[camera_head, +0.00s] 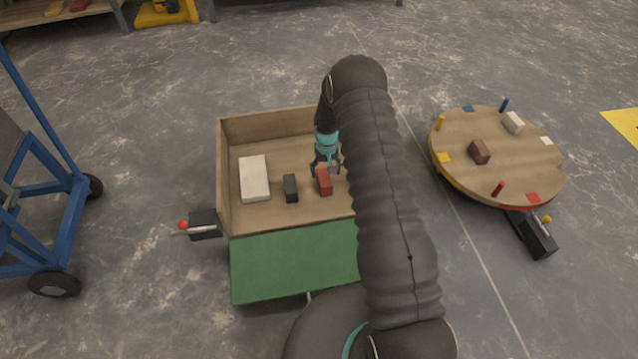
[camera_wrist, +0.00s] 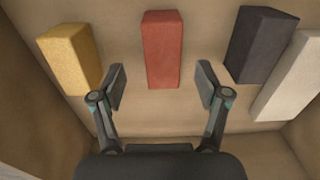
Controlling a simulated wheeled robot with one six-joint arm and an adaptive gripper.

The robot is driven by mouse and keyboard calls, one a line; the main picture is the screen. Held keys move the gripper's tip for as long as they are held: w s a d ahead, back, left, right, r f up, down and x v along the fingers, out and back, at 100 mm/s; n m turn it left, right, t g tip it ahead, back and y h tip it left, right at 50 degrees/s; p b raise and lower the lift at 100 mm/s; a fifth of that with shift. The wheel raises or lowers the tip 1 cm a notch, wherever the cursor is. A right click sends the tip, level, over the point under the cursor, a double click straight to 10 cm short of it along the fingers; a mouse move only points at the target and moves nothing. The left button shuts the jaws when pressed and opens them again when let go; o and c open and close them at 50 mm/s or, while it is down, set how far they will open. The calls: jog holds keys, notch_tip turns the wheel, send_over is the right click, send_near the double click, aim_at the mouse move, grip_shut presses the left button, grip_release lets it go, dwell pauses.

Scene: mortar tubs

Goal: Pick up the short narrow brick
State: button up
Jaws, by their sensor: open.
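A narrow red brick (camera_head: 324,183) lies in the wooden box (camera_head: 226,170). It also shows in the wrist view (camera_wrist: 162,48), centred beyond the gap between my fingers. My gripper (camera_head: 325,168) is at the red brick's far end in the head view. In the wrist view my gripper (camera_wrist: 162,86) is open, with nothing between its fingertips. A black brick (camera_head: 290,188) and a larger white brick (camera_head: 254,178) lie to the left of the red one. A yellow brick (camera_wrist: 70,57) shows in the wrist view; my arm hides it in the head view.
The box walls stand around the bricks, and a green panel (camera_head: 290,264) is at the front. A round turntable (camera_head: 455,135) to the right has pegs, a brown brick (camera_head: 479,152) and a small white brick (camera_head: 513,122). A blue cart (camera_head: 62,235) stands at the left.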

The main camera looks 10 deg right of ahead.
aim_at(324, 177)
jog(key=shift+w+a+f, duration=0.1)
jog(key=shift+w+f, duration=0.05)
jog(key=shift+f, duration=1.15)
jog(key=shift+w+a+f, duration=0.1)
jog(key=shift+f, duration=1.2)
jog(key=c, duration=1.3)
grip_shut()
jog(key=shift+r, duration=0.1)
